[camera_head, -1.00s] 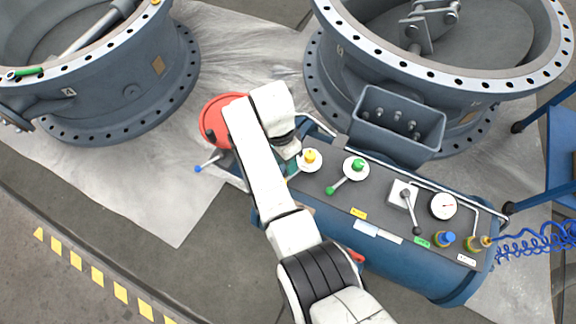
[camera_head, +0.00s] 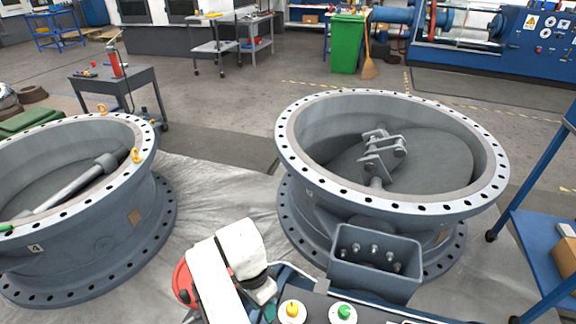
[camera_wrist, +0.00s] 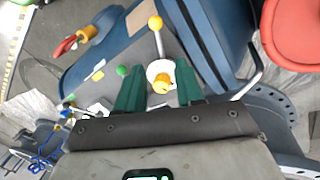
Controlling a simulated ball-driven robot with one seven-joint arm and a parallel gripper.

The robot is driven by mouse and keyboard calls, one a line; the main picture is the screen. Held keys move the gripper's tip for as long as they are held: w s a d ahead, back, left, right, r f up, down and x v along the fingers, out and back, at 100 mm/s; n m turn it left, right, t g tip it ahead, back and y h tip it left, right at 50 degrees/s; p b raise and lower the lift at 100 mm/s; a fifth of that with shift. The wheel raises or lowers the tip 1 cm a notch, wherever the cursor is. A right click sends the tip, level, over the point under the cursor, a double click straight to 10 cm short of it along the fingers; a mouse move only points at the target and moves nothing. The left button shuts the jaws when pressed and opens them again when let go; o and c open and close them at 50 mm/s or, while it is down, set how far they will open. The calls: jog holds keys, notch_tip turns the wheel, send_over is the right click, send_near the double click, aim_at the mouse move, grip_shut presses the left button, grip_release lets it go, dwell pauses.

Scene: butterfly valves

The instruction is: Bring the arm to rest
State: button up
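My gripper (camera_wrist: 161,68) shows two green fingers in the wrist view. They are spread apart and nothing is pinched between them. In the picture, a yellow hub on a white disc (camera_wrist: 158,72) and its lever with a yellow ball end (camera_wrist: 155,22) lie between the fingers; the exact gap in depth cannot be told. In the head view my white arm (camera_head: 215,280) reaches over the panel's left end, and the fingers are mostly hidden or cut off below. The yellow hub (camera_head: 292,309) and a green hub (camera_head: 343,312) show at the bottom edge.
Two large flanged valve bodies stand ahead, one left (camera_head: 100,230) and one right (camera_head: 300,180). A grey open box (camera_head: 375,272) stands behind the panel. A red round part (camera_head: 183,284) is beside my arm, and a blue shelf (camera_head: 530,240) is at right.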

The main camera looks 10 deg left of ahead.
jog(key=s+d+f+n+t+p, duration=0.1)
jog(key=s+d+f, duration=0.15)
jog(key=d, duration=0.95)
jog(key=s+d+f+n+p, duration=0.1)
jog(key=s+d+f+n, duration=0.15)
jog(key=d, duration=0.95)
jog(key=s+d+r+n+p, duration=0.1)
jog(key=s+d+r, duration=0.3)
jog(key=s, duration=0.6)
jog(key=s+d+r+n+t+y+p, duration=0.1)
jog(key=s+d+r+n, duration=0.1)
jog(key=s+d, duration=0.7)
jog(key=shift+s+r+n+y, duration=0.35)
jog(key=shift+s+r, duration=0.5)
jog(key=shift+s, duration=0.15)
